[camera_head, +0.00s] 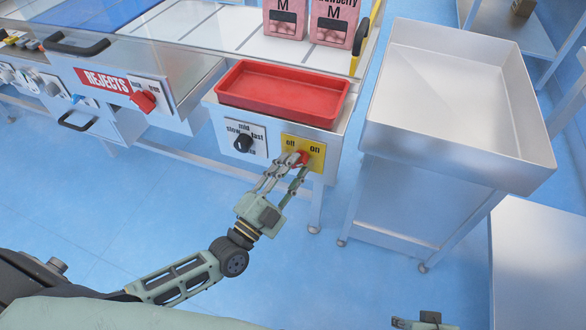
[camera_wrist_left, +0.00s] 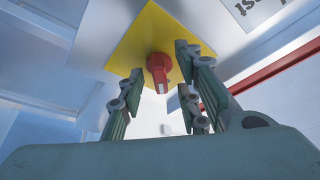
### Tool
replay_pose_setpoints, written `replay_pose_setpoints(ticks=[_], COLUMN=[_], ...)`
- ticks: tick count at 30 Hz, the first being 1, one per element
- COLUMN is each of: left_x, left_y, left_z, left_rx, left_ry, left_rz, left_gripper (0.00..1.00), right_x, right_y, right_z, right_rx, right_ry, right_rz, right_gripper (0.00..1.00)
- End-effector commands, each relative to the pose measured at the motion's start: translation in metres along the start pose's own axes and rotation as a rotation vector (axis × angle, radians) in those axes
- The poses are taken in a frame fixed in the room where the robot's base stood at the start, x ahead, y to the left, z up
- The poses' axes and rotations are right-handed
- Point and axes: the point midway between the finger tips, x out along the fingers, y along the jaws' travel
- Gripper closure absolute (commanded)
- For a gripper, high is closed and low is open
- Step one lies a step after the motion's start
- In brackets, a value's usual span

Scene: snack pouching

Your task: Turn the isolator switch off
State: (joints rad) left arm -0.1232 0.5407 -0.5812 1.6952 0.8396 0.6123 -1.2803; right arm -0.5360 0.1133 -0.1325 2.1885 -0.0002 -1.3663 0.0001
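The isolator switch is a red knob (camera_head: 303,157) on a yellow plate (camera_head: 317,164) labelled off at left and on at right, on the front of a metal housing. In the left wrist view the red knob (camera_wrist_left: 159,70) has a white mark at the end of its handle, which points down in the picture. Its setting cannot be read clearly in the head view. My left gripper (camera_head: 294,168) is at the plate, its fingers open on either side of the knob, with visible gaps in the wrist view. A small part of my right gripper (camera_head: 424,322) shows at the bottom edge.
A black speed knob (camera_head: 243,143) sits left of the yellow plate. A red tray (camera_head: 283,107) stands above it. A red selector (camera_head: 144,100) is beside the REJECTS label. A metal bin (camera_head: 380,110) stands at right. Pink snack packs (camera_head: 332,22) stand on the conveyor.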

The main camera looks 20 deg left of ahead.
Motion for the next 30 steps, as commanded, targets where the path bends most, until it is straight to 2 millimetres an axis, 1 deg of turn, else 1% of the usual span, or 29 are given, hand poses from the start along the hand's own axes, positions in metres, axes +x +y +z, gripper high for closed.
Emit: replay_pose_setpoints(ticks=[3,9,20,30], left_x=[0.004,0.004,0.0038,0.0036], left_y=[0.0002,0.0003,0.0003,0.0006], left_z=[-0.0002,0.0,0.0001,0.0001], left_rx=[0.001,0.001,0.0,-0.009], left_ry=[0.0,0.0,0.0,-0.001], left_rz=[0.001,0.001,0.001,-0.003], left_gripper=[0.69,0.69,1.0,1.0], right_x=[-0.0013,-0.0015,-0.0013,-0.0011], right_y=[0.0003,0.0004,0.0005,0.0003], right_z=[-0.0005,-0.0006,-0.0005,-0.0002], right_rx=[0.0,0.001,0.001,0.001], right_ry=[0.002,0.002,0.001,0.001], right_rz=[0.001,0.001,0.001,0.0], right_gripper=[0.6,0.6,0.6,0.6])
